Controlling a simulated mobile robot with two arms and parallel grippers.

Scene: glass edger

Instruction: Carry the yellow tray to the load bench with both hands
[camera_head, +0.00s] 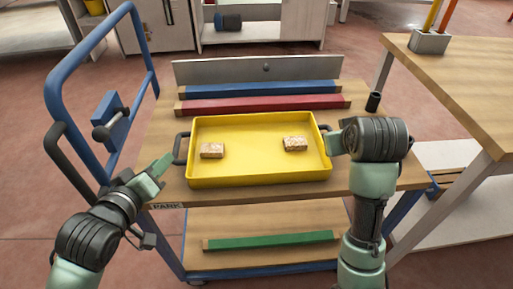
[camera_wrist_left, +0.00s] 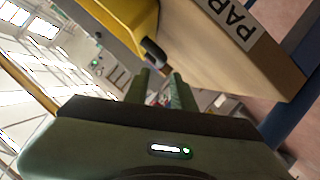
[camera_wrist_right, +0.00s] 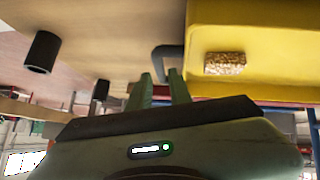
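The yellow tray (camera_head: 258,179) lies flat on the wooden top of a cart, with two speckled brown blocks, one left (camera_head: 212,151) and one right (camera_head: 295,144), inside. It has a dark handle at each end. My left gripper (camera_head: 161,166) is open just outside the left handle (camera_head: 181,148); in the left wrist view this handle (camera_wrist_left: 154,50) shows just past the fingertips. My right gripper (camera_head: 332,142) is at the right end; in the right wrist view its fingers (camera_wrist_right: 161,76) are apart at the right handle (camera_wrist_right: 167,52). The head view partly hides this contact.
The cart (camera_head: 163,128) has a blue push rail (camera_head: 52,88) at left. Blue (camera_head: 258,89) and red (camera_head: 262,104) bars lie behind the tray, a dark cup (camera_head: 373,101) at right, a green bar (camera_head: 270,241) below. A wooden bench (camera_head: 455,85) with a tool holder (camera_head: 429,41) stands right.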

